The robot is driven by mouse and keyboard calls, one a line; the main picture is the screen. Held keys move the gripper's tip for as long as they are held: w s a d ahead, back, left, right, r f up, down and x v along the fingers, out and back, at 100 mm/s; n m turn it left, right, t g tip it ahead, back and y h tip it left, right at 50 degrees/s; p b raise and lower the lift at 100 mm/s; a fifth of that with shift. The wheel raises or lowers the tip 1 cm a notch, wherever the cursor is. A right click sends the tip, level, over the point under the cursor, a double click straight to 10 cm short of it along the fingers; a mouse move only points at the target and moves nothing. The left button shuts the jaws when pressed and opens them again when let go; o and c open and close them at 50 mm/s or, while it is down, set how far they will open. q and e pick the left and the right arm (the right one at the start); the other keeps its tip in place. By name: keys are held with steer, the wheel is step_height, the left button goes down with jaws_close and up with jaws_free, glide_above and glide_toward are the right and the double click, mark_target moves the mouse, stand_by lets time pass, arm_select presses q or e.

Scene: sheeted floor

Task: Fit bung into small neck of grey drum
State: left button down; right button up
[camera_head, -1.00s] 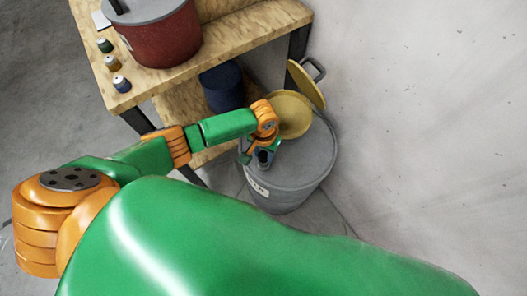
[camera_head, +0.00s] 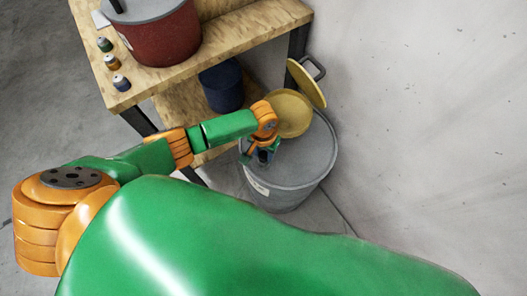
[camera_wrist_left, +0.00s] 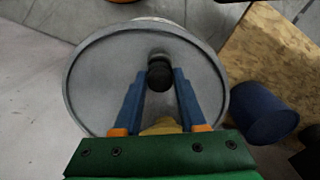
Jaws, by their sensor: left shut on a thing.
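The grey drum (camera_head: 312,165) stands on the floor beside the wall, with a pale label on its side. Its round top (camera_wrist_left: 100,75) fills much of the left wrist view. My left gripper (camera_head: 264,154) is over the near left part of the drum top. In the left wrist view its blue fingers (camera_wrist_left: 160,80) are shut on a dark, round bung (camera_wrist_left: 160,77). A dark grey raised part, likely the small neck (camera_wrist_left: 158,56), shows just beyond the bung, partly hidden by it. I cannot tell whether they touch. My right gripper is not in view.
A yellow round vessel (camera_head: 290,112) with a yellow disc (camera_head: 306,84) stands behind the gripper. A wooden shelf (camera_head: 235,40) holds a red pot (camera_head: 160,38) and small bottles (camera_head: 121,82). A dark blue container (camera_head: 222,88) is on the lower shelf. The wall bounds the right.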

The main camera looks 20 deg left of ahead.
arm_select(q)
steer(key=shift+f+b, duration=0.45)
steer(key=shift+f, duration=0.35)
steer(key=shift+c, duration=2)
jaws_free()
